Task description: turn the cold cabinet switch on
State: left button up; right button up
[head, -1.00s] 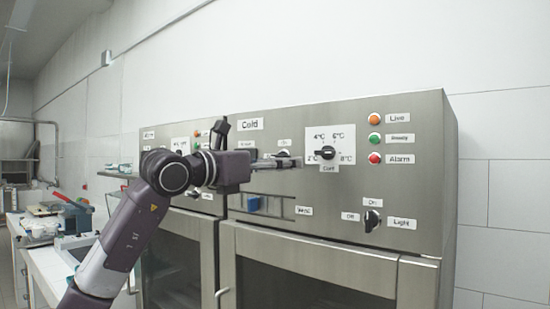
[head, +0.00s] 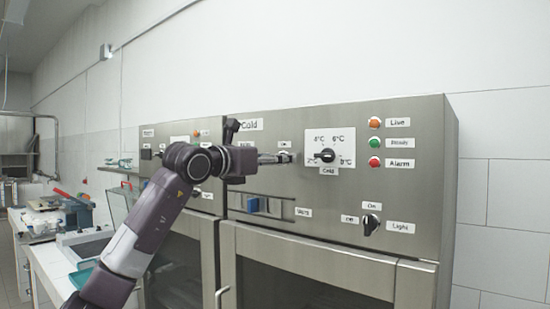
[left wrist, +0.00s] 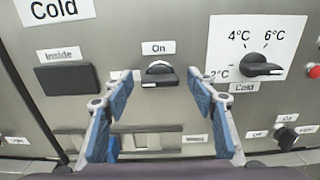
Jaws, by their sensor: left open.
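The cold cabinet switch (left wrist: 160,76) is a black rotary knob under an "On" label on the steel panel. Its handle lies roughly level, with a white mark at its left end. In the head view the switch (head: 284,157) is partly covered by my fingers. My left gripper (left wrist: 162,84) is open and empty, one finger on each side of the knob and apart from it in the wrist picture. It also shows in the head view (head: 278,158), in front of the switch. How near the fingertips are to the panel is unclear. My right gripper is not in view.
The temperature dial (head: 326,156) sits right of the switch, and the light switch (head: 371,224) lower right. A black rectangle labelled "Inside" (left wrist: 67,78) is left of the switch. A slot with a blue slider (head: 254,205) lies below. Orange, green and red lamps are farther right.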

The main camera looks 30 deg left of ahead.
pick_arm(q)
jog(key=c, duration=1.2)
jog(key=shift+o, duration=0.2)
jog(key=shift+m, duration=0.3)
jog(key=shift+m+p, duration=3.25)
jog(key=shift+m, duration=5.35)
jog(key=shift+f, duration=0.1)
